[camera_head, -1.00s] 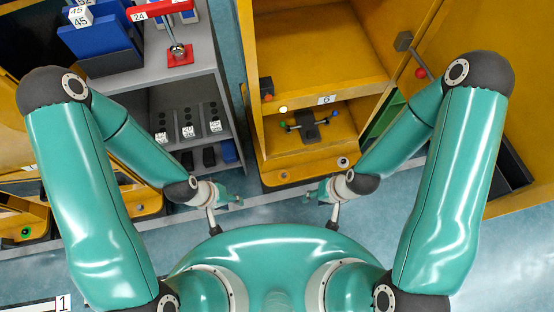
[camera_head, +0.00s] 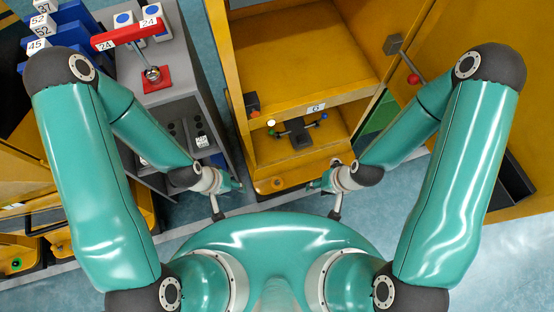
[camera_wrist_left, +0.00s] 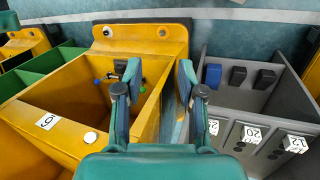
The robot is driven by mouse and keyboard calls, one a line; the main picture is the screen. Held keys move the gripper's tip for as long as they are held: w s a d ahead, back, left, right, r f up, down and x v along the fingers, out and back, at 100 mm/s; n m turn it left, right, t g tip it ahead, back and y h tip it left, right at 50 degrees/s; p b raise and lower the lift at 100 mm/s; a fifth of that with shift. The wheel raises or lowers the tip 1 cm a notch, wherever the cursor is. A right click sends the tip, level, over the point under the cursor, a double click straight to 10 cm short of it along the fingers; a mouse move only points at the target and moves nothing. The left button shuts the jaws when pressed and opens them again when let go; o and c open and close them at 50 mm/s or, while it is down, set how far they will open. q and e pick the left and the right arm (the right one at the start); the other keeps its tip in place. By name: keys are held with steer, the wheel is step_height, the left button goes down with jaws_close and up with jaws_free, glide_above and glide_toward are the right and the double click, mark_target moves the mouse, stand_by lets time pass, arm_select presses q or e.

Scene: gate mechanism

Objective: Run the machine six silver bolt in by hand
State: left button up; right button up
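Machine six is a yellow cabinet (camera_head: 300,60) with a white "6" label (camera_head: 316,107). In its lower bay a dark block (camera_head: 299,138) carries a bar with a blue ball (camera_head: 324,116) and a green ball (camera_head: 278,134) at its ends. I cannot make out a silver bolt for certain. My left gripper (camera_head: 238,185) is in front of the cabinet's lower left corner. In the left wrist view its two fingers (camera_wrist_left: 157,85) are apart with nothing between them, above the yellow front wall. My right gripper (camera_head: 318,184) is at the cabinet's lower right front; its fingers are too small to judge.
A yellow door (camera_head: 470,80) stands open at right, near a red-knobbed lever (camera_head: 413,79). Blue floor shows between the units.

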arm_select(q)
steer(key=m+y+b, duration=0.4)
steer(key=m+b, duration=1.1)
steer(key=b, duration=2)
glide_above(277, 182)
steer(key=shift+g, duration=0.3)
step_height(277, 182, down, 38)
steer(key=shift+r, duration=0.25)
steer(key=shift+f+b, duration=1.05)
steer(key=shift+f, duration=1)
steer(key=shift+f+b, duration=1.1)
steer(key=shift+f, duration=0.1)
steer(key=shift+f+b, duration=0.5)
steer(key=shift+b, duration=0.2)
